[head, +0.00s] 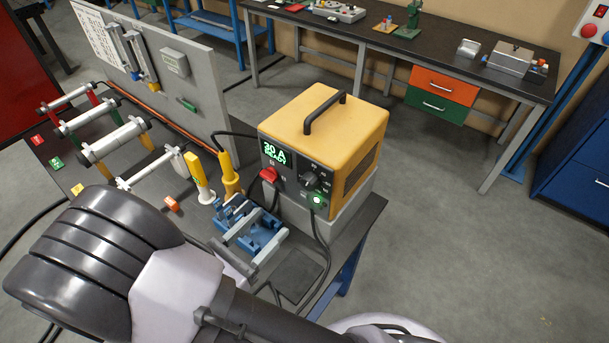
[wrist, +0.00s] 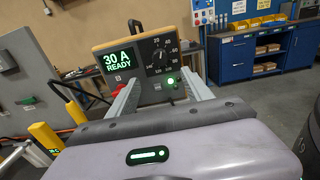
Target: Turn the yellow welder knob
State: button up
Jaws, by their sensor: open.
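The yellow welder (head: 300,110) stands on a grey block on the bench. Its dark front panel has a display (head: 273,153) reading "30 A READY". The dark welder knob (head: 310,180) is right of the display, and shows in the wrist view (wrist: 158,60) ringed by a numbered scale. Its pointer is too small to read surely. My gripper (head: 268,221) is open and empty, in front of and below the panel. In the wrist view its two grey fingers (wrist: 160,78) point at the panel, spread wide below the knob, apart from it.
A red switch (head: 269,174) and a green lit button (head: 318,201) are near the knob. A blue fixture (head: 255,232) lies under my fingers. Yellow torch-like tools (head: 230,178) stand left of the welder. Cables hang before the panel.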

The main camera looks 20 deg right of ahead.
aim_at(305, 185)
jog(key=b+x, duration=0.1)
jog(key=x, duration=1.3)
grip_shut()
jog(key=shift+f+m, duration=0.1)
jog(key=shift+m, duration=0.2)
jog(key=m+b, duration=0.3)
jog(key=m, duration=0.2)
jog(key=m+b, duration=0.2)
jog(key=m, duration=0.1)
jog(key=shift+a+m, duration=0.1)
jog(key=shift+m, duration=0.2)
jog(key=shift+m+b, duration=0.95)
jog(key=shift+m, duration=0.35)
grip_release()
